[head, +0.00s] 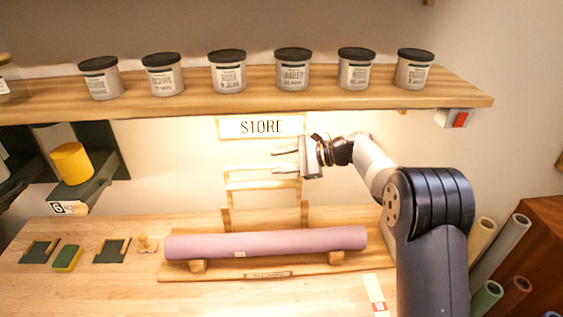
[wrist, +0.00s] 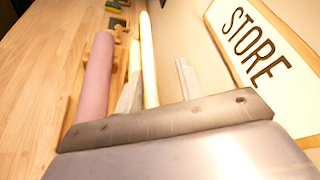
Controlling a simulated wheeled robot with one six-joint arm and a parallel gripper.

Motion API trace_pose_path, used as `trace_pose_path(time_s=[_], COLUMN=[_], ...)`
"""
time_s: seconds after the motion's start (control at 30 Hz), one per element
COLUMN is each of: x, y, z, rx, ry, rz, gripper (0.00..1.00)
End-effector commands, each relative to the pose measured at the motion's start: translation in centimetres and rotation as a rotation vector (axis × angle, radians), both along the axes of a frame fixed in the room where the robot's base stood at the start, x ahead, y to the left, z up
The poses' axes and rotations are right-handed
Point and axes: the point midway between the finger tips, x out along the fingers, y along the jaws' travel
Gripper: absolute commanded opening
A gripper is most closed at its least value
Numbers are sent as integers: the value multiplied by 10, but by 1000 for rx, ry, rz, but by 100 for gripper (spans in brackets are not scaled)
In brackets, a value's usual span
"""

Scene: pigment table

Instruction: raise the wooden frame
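The wooden frame (head: 262,185) is a pale, ladder-like frame standing upright at the back of the table, behind the pink roll (head: 265,243) and below the STORE sign (head: 262,126). My gripper (head: 276,161) is at the frame's upper right, pointing left, its two fingers apart one above the other. In the wrist view a pale wooden bar (wrist: 148,55), seemingly of the frame, runs between the two fingertips of my gripper (wrist: 158,85). No contact with the bar can be made out. My gripper hides part of the frame's upper right.
A wooden shelf (head: 250,101) with several lidded jars (head: 227,70) runs above my arm. The roll rests on a wooden stand (head: 290,262). A yellow-green sponge (head: 67,258) and dark plates (head: 112,250) lie at left. Rolled tubes (head: 497,240) stand at right.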

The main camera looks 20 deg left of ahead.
Motion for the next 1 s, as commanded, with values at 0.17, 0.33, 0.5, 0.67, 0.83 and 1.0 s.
trace_pose_path(time_s=[0.17, 0.33, 0.5, 0.67, 0.83, 1.0], x=[-1, 3, 11, 17, 21, 22], y=[-1, -16, -48, -76, -95, -101], z=[-1, 2, 12, 22, 30, 33], rx=[-2, -2, -1, -1, -2, -1], ry=[3, 2, 0, -2, 1, 1], rz=[2, 0, -1, -1, 0, 1], gripper=[36, 36, 36, 36, 36, 36])
